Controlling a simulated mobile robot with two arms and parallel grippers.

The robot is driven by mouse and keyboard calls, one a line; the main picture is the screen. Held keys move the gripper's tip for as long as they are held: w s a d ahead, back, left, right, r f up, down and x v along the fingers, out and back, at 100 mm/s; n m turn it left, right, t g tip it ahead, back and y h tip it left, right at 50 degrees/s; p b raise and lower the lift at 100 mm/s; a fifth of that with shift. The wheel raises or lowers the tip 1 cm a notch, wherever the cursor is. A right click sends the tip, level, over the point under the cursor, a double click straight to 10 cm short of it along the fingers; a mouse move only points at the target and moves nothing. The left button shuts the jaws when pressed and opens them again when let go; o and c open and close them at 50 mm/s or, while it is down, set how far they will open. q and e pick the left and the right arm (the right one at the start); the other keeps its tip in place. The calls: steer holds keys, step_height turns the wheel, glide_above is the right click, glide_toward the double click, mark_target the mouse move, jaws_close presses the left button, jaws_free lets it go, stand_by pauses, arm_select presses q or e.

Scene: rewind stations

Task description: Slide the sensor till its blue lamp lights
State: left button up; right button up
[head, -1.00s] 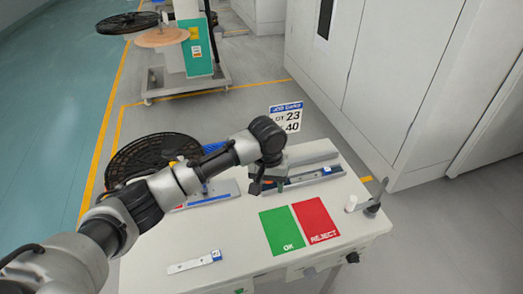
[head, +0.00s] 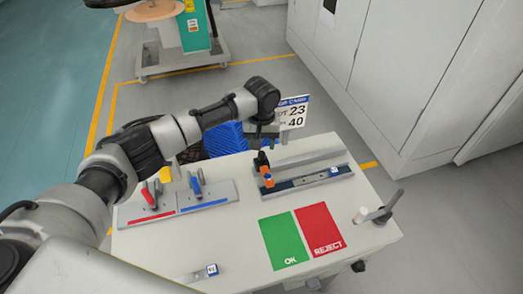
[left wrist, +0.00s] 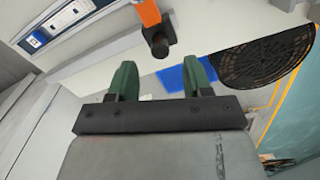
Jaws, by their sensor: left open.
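The orange sensor (head: 267,181) with a black upper part stands at the left end of a dark blue rail (head: 305,179) on the table. Whether its lamp is lit is too small to tell. In the left wrist view, what looks like its orange body (left wrist: 149,12) with a black knob end is at the top centre, ahead of my fingers. My left gripper (left wrist: 160,72) is open, with two dark green fingers and nothing between them. In the head view it is partly hidden under its wrist, behind the rail's left end. My right gripper is not in view.
A fixture with a red clamp and a blue clamp (head: 196,187) stands left of the rail. A green OK mat (head: 284,241) and a red REJECT mat (head: 318,228) lie in front. A grey post (head: 385,207) stands at the table's right edge. A job card (head: 292,111) is behind.

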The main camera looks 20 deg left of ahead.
mark_target(262, 153)
arm_select(q)
step_height(262, 153, down, 4)
steer(key=shift+w+f, duration=0.15)
steer(key=shift+f, duration=0.6)
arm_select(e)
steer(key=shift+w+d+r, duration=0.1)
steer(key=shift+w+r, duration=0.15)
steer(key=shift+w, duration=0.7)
arm_select(q)
jaws_close()
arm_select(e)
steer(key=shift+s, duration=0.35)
